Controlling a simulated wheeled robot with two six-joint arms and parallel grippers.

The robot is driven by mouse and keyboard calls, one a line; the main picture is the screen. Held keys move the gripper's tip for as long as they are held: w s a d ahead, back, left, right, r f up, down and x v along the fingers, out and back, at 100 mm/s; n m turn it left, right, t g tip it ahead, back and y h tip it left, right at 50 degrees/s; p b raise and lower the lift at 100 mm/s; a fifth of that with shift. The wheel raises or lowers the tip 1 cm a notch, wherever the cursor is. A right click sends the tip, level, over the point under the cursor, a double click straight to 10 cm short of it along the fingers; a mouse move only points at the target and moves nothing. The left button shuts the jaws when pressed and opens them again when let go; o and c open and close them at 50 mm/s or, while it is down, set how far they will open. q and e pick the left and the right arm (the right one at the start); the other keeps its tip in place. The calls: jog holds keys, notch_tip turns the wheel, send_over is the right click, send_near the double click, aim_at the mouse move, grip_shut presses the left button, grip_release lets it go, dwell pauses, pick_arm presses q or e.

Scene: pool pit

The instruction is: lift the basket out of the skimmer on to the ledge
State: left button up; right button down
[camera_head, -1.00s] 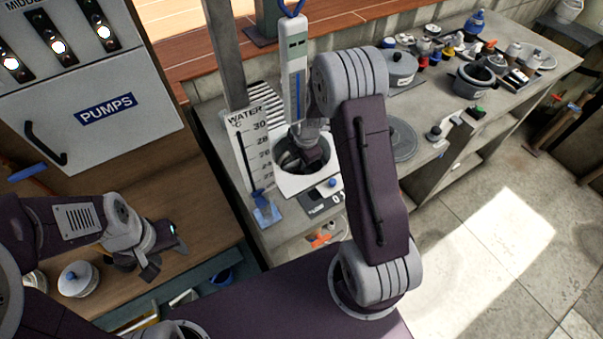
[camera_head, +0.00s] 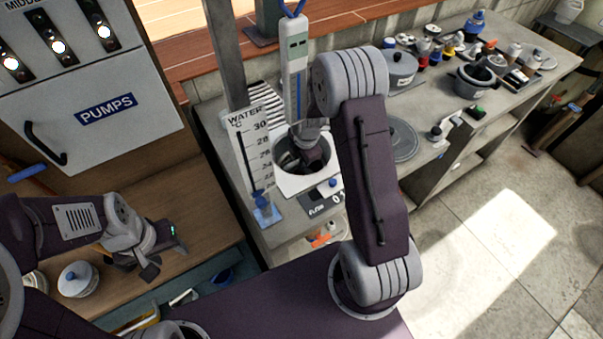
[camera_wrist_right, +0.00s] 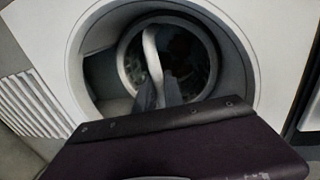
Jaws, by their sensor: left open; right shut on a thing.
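The skimmer (camera_head: 284,181) is a white square plate with a round dark opening, set in the grey ledge (camera_head: 272,238). My right gripper (camera_head: 312,160) reaches down into the opening. In the right wrist view the basket (camera_wrist_right: 192,72) sits dark inside the skimmer's round well, and its pale curved handle (camera_wrist_right: 150,48) stands up. The right gripper's fingers (camera_wrist_right: 157,94) are shut on the handle. Much of the basket is in shadow or behind the gripper. My left gripper (camera_head: 168,247) is open and empty over the wooden surface at the left.
A water thermometer board (camera_head: 249,150) stands left of the skimmer and a tall white meter (camera_head: 293,65) behind it. A round grey lid (camera_head: 403,140) lies to the right. Pots (camera_head: 476,80) and bottles crowd the far ledge. The pumps panel (camera_head: 85,90) is at upper left.

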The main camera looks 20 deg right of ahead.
dwell(0.7)
notch_tip(320, 180, up, 18)
jog(key=p, duration=0.1)
dwell(0.4)
notch_tip(320, 180, up, 2)
jog(key=p, duration=0.2)
jog(key=shift+r+p, duration=0.25)
jog(key=shift+p, duration=0.15)
